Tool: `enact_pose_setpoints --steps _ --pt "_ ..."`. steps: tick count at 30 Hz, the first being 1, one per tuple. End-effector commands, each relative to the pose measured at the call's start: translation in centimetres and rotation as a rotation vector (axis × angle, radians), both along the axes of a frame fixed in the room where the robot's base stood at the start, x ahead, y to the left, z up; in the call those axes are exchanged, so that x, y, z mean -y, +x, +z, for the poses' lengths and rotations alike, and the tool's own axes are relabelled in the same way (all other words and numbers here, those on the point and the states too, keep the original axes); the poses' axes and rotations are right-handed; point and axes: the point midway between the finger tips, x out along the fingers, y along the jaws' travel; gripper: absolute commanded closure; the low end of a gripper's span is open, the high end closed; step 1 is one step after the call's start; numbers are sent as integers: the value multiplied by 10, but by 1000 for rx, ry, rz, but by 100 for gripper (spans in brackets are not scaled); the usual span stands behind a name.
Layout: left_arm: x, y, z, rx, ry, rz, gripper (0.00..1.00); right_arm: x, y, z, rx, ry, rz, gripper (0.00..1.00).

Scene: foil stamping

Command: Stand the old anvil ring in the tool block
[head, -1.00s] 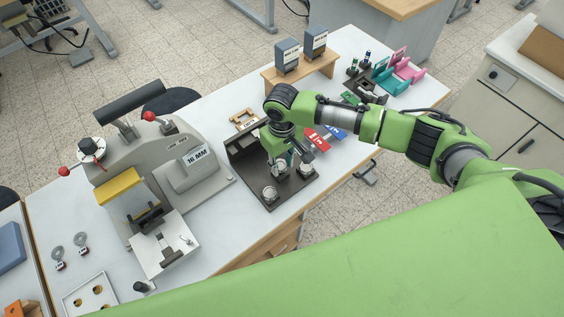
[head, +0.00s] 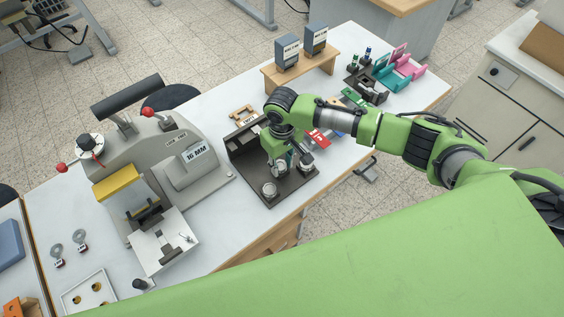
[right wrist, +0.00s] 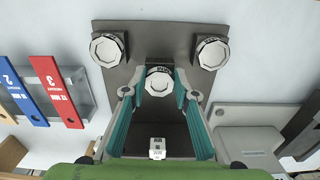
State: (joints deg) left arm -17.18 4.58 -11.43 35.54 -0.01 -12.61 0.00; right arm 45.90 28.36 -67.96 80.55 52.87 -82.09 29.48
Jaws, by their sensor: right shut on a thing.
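The tool block (head: 246,166), a dark base with a raised back wall, stands on the table right of the grey press. The old anvil ring (right wrist: 158,82), a silver faceted piece with a pale top, sits between the teal finger pads of my right gripper (right wrist: 158,90). My right gripper (head: 282,166) is shut on it, pointing down over the block. The fingers partly hide it in the head view; I cannot tell whether it touches the base. Two similar pieces stand upright on the block, one left (right wrist: 108,47) and one right (right wrist: 210,50) in the wrist view. My left gripper is not in view.
The grey press (head: 180,160) stands close to the block. A small white cube (right wrist: 157,148) shows near the block's wall. Red (right wrist: 52,88) and blue (right wrist: 22,90) numbered pieces lie beside the block. A wooden stand (head: 300,72) is behind it.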

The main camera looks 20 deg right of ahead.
Motion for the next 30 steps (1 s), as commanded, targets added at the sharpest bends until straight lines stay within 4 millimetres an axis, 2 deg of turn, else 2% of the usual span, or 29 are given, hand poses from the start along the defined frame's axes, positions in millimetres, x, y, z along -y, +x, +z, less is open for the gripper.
enact_pose_setpoints --steps 10,11,12,13,23,26,30 --pt "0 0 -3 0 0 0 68 0 1 -9 1 0 0 99" --pt "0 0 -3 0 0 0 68 0 1 -8 1 0 0 68" --pt "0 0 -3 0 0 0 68 0 1 -8 1 0 0 57" --pt "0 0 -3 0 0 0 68 0 1 -8 1 0 0 53" --pt "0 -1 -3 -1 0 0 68 0 0 -8 0 -1 0 53" --pt "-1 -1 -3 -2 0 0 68 0 1 -1 2 2 0 53" --pt "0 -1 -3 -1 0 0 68 0 1 21 3 1 1 53"
